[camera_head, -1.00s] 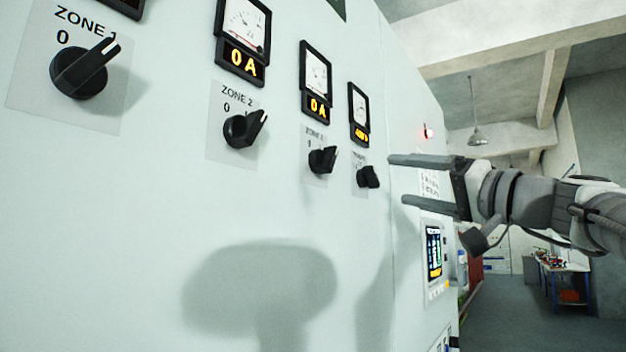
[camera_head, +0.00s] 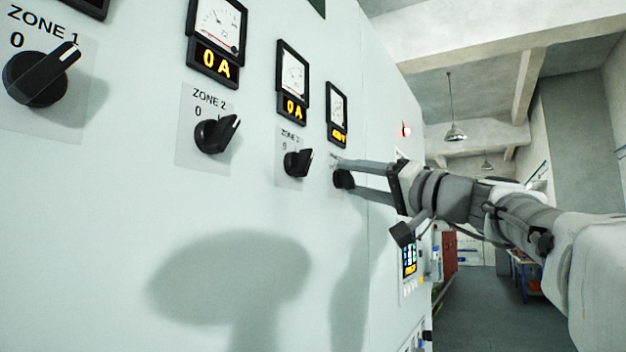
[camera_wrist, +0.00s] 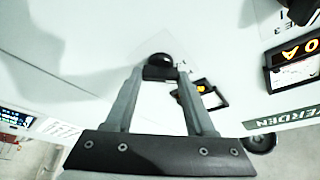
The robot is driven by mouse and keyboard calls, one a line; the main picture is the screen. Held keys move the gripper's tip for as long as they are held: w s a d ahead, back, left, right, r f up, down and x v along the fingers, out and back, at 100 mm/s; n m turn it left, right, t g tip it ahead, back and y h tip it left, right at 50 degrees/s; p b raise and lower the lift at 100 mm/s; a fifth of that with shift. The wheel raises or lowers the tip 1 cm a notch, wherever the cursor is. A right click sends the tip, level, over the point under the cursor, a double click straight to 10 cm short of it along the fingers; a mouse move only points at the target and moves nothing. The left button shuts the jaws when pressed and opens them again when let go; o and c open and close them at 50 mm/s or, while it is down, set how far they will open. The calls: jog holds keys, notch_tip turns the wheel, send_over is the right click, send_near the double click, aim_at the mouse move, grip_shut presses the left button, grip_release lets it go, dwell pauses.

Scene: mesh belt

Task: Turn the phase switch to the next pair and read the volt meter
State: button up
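The phase switch (camera_head: 344,180) is the black knob farthest along the pale panel. The volt meter (camera_head: 337,107) sits above it, with a dial and a lit orange readout too small to read surely. My gripper (camera_head: 342,174) is open, its two fingers reaching to the switch, one above and one below. In the wrist view the black switch knob (camera_wrist: 160,61) lies just beyond and between the spread fingertips of my gripper (camera_wrist: 160,76). I cannot tell whether they touch it. The knob's pointer and markings are hidden. The volt meter (camera_wrist: 212,98) is partly behind a finger.
The ZONE 1 knob (camera_head: 38,77), ZONE 2 knob (camera_head: 216,134) and a third zone knob (camera_head: 298,162) stick out nearer along the panel. Ammeters above read 0 A. A red lamp (camera_head: 406,130) and a small screen (camera_head: 410,258) lie beyond. Open floor lies right.

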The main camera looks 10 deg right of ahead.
grip_shut()
jog(key=shift+m, duration=0.3)
jog(key=shift+r+m+g+h+p, duration=0.1)
jog(key=shift+m+g+h+p, duration=0.3)
jog(key=shift+m+p, duration=1)
jog(key=shift+r+m+g+h+p, duration=0.15)
jog(key=shift+m+h+p, duration=0.6)
jog(key=shift+m+p, duration=0.65)
jog(key=shift+f+m+g+h+p, duration=0.1)
jog(key=shift+m+g+h+p, duration=0.3)
jog(key=shift+m+p, duration=1)
jog(key=shift+m+t+h+b, duration=0.25)
jog(key=shift+m+h+b, duration=0.05)
jog(key=shift+m+h, duration=0.1)
jog(key=shift+y, duration=0.25)
